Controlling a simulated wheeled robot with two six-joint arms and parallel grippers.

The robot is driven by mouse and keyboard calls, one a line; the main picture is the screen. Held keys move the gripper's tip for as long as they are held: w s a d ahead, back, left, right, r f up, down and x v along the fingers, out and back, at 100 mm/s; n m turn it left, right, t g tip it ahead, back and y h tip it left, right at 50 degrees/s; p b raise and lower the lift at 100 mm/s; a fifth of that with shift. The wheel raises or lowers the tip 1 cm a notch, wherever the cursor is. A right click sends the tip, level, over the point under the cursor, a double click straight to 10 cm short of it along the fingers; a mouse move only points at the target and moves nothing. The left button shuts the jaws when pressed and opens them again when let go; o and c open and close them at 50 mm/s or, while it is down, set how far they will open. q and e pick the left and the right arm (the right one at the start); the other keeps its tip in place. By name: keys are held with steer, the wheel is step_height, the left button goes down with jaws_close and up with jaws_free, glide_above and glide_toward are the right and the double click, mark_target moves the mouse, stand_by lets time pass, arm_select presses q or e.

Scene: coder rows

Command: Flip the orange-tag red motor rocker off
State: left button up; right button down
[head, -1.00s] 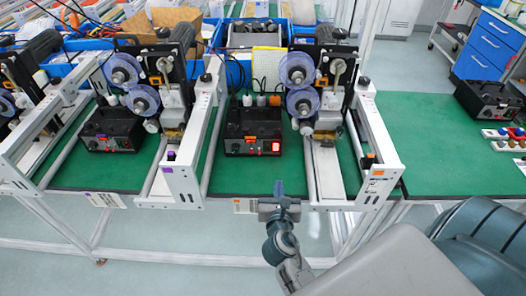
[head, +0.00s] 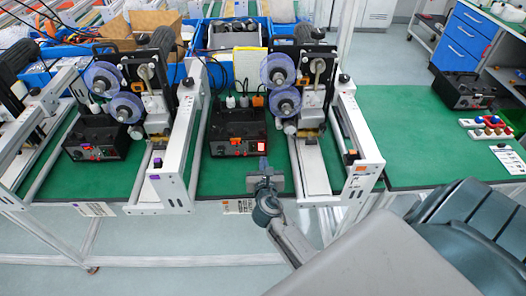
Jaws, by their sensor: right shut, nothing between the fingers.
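My right gripper (head: 263,164) is shut and empty. Its tips are just below the rocker in the picture; I cannot tell whether they touch the box. My left gripper is not in view.
A white machine frame (head: 360,160) with an orange mark stands right of the box. Another white frame (head: 172,178) stands to its left, and a purple-tag box (head: 95,143) beyond that.

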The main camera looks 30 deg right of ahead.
mark_target(262, 146)
steer(key=shift+w+d+r+p, duration=0.25)
steer(key=shift+w+d, duration=0.1)
steer(key=shift+w, duration=0.25)
steer(key=shift+w+d+r+p, duration=0.1)
steer(key=shift+w+d+p, duration=0.15)
steer(key=shift+w, duration=0.3)
steer(key=shift+w+d, duration=0.4)
steer(key=shift+w, duration=0.05)
steer(key=shift+w+r+p, duration=0.2)
steer(key=shift+r+p, duration=0.05)
steer(key=shift+p, duration=0.2)
steer(key=shift+w+d, duration=0.1)
steer(key=shift+d, duration=0.05)
steer(key=shift+f, duration=0.1)
